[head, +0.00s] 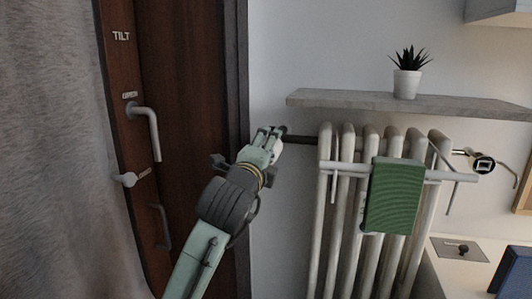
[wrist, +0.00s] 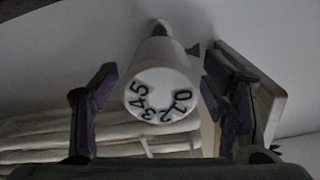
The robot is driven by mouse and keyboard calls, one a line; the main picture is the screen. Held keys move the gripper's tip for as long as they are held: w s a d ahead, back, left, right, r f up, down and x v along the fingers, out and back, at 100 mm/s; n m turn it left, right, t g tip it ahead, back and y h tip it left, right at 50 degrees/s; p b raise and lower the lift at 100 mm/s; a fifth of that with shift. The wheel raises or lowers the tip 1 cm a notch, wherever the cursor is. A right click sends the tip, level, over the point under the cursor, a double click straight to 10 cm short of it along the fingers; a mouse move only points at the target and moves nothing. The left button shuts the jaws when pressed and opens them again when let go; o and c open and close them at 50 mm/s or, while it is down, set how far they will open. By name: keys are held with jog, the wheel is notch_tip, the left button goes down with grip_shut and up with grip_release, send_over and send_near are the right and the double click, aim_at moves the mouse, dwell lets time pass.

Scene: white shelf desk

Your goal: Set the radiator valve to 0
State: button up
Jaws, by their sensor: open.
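The radiator valve is a white round knob (wrist: 160,75) with black digits 0 to 5 on its end face, seen in the wrist view. The 5 is at the left of the face and the 0 at the right; I cannot tell which digit is set. My gripper (wrist: 163,100) is open, with one dark finger on each side of the knob and visible gaps between. In the head view my gripper (head: 264,143) is at the left end of the radiator pipe, and a bit of the white knob (head: 277,149) shows beside it, mostly hidden by the fingers.
The white radiator (head: 346,200) stands right of the knob, with a green cloth (head: 393,196) on its rail. A grey shelf (head: 330,99) with a potted plant (head: 407,82) is above. A brown door or window frame (head: 195,80) with a handle (head: 151,130) is on the left.

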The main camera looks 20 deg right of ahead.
jog(key=v, duration=1.2)
